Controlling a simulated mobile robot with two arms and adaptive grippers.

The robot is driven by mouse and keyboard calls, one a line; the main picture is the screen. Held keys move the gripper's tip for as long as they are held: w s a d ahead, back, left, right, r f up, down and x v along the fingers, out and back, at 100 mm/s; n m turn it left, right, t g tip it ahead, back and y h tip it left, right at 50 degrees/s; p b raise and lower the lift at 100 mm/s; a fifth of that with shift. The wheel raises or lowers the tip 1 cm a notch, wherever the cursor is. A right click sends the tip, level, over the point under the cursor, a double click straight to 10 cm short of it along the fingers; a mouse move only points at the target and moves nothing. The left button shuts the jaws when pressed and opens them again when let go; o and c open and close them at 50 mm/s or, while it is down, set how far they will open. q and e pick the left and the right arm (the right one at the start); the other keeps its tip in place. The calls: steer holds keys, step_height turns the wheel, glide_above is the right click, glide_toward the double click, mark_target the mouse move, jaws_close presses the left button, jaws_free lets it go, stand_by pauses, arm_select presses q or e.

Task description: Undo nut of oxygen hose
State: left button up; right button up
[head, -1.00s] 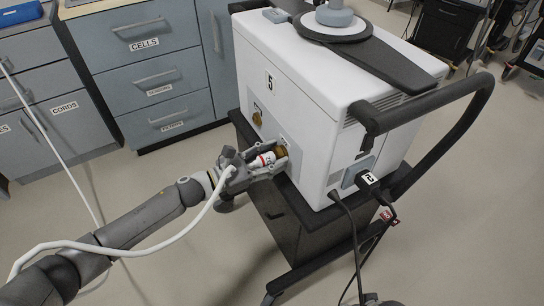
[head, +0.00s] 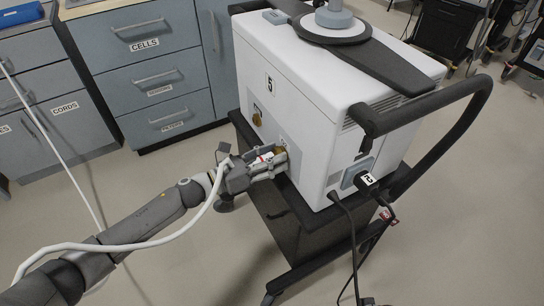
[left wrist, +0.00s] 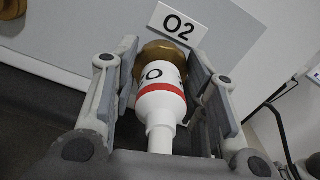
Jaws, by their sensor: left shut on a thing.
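The oxygen hose ends in a white fitting (left wrist: 160,105) with a red band and a brass nut (left wrist: 162,52), below the O2 label (left wrist: 179,24) on the side of the white ventilator (head: 300,95). My left gripper (head: 280,161) is shut on the brass nut, with one finger on each side in the left wrist view. The white fitting lies between the fingers, and the nut is at the ventilator's panel. The fingers hide parts of the nut and fitting in the head view. My right gripper is not in view.
Another brass port (head: 257,117) sits further left on the same panel. A black handle rail (head: 470,100) and power cords (head: 352,235) are at the right. Drawer cabinets (head: 160,80) stand behind. The floor at left front is clear.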

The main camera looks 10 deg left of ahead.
arm_select(q)
steer(key=shift+n, duration=1.2)
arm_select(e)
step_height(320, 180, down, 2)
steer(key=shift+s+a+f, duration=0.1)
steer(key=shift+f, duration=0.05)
arm_select(q)
steer(key=o, duration=1)
steer(key=shift+o, duration=0.2)
steer(key=v, duration=1.2)
